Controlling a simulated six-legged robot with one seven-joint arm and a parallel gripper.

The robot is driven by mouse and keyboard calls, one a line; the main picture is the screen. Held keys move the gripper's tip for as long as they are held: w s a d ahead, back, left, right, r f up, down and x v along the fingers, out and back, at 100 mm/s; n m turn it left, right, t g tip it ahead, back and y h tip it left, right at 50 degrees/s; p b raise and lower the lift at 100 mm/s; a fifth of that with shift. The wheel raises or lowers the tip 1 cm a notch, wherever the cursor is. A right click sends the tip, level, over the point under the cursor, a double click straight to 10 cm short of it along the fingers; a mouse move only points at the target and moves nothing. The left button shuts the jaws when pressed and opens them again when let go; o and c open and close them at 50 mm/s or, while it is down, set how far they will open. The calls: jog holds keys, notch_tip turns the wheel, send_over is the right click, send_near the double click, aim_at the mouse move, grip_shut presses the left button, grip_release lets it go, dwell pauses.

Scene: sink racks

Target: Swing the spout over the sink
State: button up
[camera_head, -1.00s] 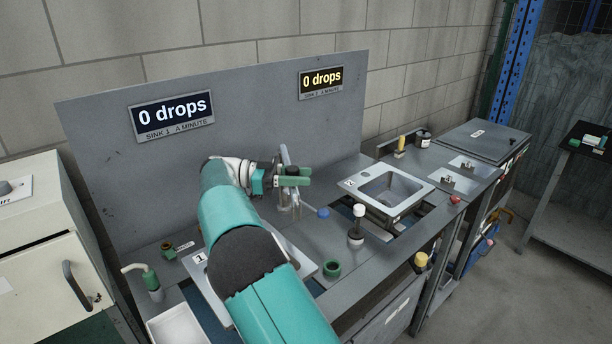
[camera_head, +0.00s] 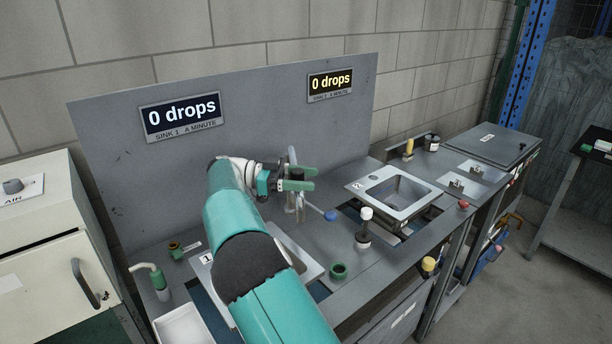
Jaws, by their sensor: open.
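The grey metal tap has an upright spout (camera_head: 292,156), rising behind my gripper, and a lever with a blue knob (camera_head: 330,215) reaching out to the right. My gripper (camera_head: 305,178) is open, its green fingers pointing right at the spout. The fingers overlap the tap in this view, so I cannot tell whether the spout is between them or whether they touch it. Sink 1 (camera_head: 313,270) is mostly hidden under my teal arm. Sink 2 (camera_head: 410,207), with a pale rim and a square basin, lies in full view to the right.
A grey back panel (camera_head: 250,125) stands close behind the tap, with two "0 drops" displays. A white-capped bottle (camera_head: 364,230) and a green ring (camera_head: 338,271) stand in front of the tap.

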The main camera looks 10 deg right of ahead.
notch_tip(320, 180, up, 3)
jog(key=shift+f, duration=0.1)
jog(key=s+r, duration=1)
jog(key=s, duration=0.4)
jog(key=shift+d, duration=0.15)
